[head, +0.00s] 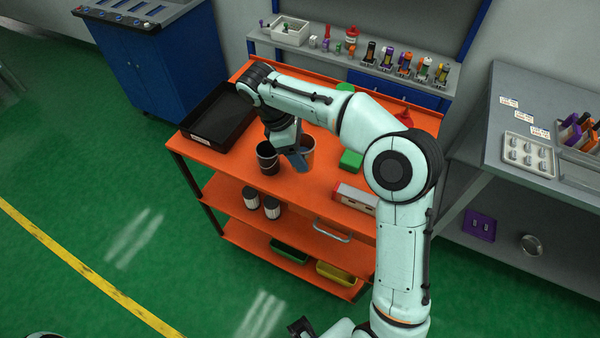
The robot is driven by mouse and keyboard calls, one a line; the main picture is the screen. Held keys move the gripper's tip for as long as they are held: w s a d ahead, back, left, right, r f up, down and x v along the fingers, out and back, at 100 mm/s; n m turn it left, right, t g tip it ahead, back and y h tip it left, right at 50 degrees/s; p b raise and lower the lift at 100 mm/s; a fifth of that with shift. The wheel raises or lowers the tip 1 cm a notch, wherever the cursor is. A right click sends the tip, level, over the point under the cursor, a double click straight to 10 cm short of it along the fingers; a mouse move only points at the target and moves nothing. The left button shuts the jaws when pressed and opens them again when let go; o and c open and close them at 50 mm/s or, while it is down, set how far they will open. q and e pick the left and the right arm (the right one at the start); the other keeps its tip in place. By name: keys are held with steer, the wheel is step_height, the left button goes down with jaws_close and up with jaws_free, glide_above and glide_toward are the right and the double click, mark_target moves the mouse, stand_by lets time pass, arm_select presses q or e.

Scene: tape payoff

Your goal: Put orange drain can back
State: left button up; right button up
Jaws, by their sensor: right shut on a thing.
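The orange drain can (309,157) stands upright at, or just above, the orange cart's top, partly hidden behind my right gripper. My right gripper (298,163) reaches down from above and is shut on the can; its blue-grey finger covers the can's near left side. A black can (267,160) stands close to the left of the gripper. At the bottom edge a dark part that may be my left gripper (301,328) shows only in part, and its jaws cannot be made out.
The orange cart (225,157) carries a black tray (221,117) at left, a green block (351,160) and a red-white box (354,197) at right. Two dark cans (271,207) stand on the middle shelf. A grey bench (490,150) stands at right.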

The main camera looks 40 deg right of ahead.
step_height(320, 180, down, 8)
steer(key=shift+r+b, duration=0.15)
steer(key=shift+b, duration=0.35)
arm_select(q)
steer(key=shift+s+f, duration=0.25)
steer(key=shift+f, duration=0.4)
arm_select(e)
steer(key=o, duration=1.2)
steer(key=shift+c, duration=0.2)
arm_select(q)
steer(key=r+p, duration=0.1)
steer(key=w+r+p, duration=0.1)
steer(key=r+p, duration=0.1)
steer(key=shift+w+r, duration=0.25)
steer(key=shift+w, duration=0.15)
arm_select(e)
steer(key=v, duration=1.2)
